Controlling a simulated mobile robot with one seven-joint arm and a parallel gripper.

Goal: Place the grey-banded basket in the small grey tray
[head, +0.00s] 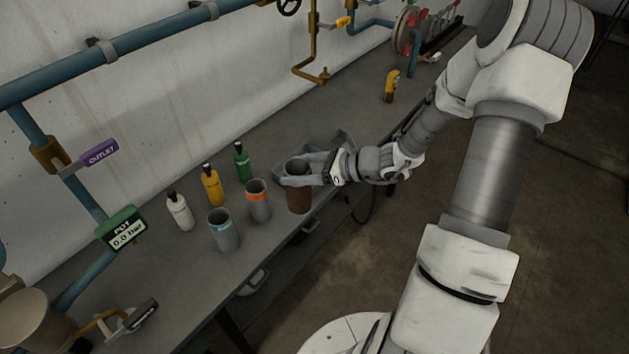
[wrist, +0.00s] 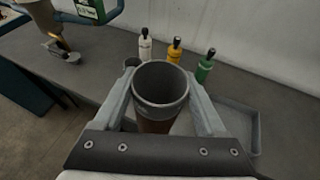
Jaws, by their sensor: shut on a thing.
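The grey-banded basket (head: 300,201) is an open-topped cylinder with a grey upper part and a brown lower body. My gripper (head: 285,180) is shut on it, one finger on either side just below the rim. In the wrist view the basket (wrist: 160,88) stands upright between the fingers of my gripper (wrist: 160,92), its opening facing up. I cannot tell whether its base touches the bench. The small grey tray (head: 342,137) lies on the bench just behind the gripper, partly hidden by it. The tray's rim (wrist: 256,133) also shows at right in the wrist view.
An orange-banded basket (head: 258,204) and a teal-banded basket (head: 223,234) stand left of the held one. White (head: 179,212), yellow (head: 212,188) and green (head: 242,163) bottles stand behind them. A yellow device (head: 391,87) stands farther along the bench. Pipes run along the wall.

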